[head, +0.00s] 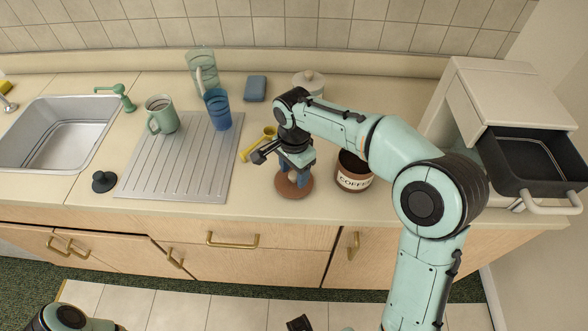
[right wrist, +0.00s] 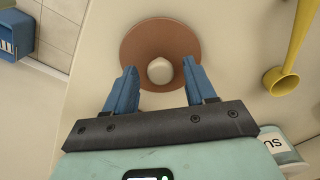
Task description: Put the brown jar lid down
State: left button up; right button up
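The brown jar lid (head: 293,187), a round disc with a pale knob, lies on the counter near its front edge, left of the open coffee jar (head: 353,174). In the right wrist view the lid (right wrist: 160,43) is seen from above, with its knob between two blue fingers. My right gripper (head: 294,166) is over the lid, pointing down. Its fingers (right wrist: 160,75) stand apart, with a visible gap on each side of the knob.
A yellow object (head: 256,145) lies just left of the lid, beside the ribbed drainboard (head: 170,172). A blue cup (head: 218,110) and a green mug (head: 162,115) stand on the drainboard. A white canister (head: 308,84) is behind. An open-drawer appliance (head: 536,160) stands at right.

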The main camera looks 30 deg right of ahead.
aim_at(294, 174)
pick_arm(q)
jog(key=r+p, duration=0.1)
jog(key=w+r+p, duration=0.1)
jog(key=shift+w+r, duration=0.15)
jog(key=shift+r, duration=0.25)
pick_arm(e)
notch_tip(294, 174, up, 12)
jog(key=shift+r, duration=0.2)
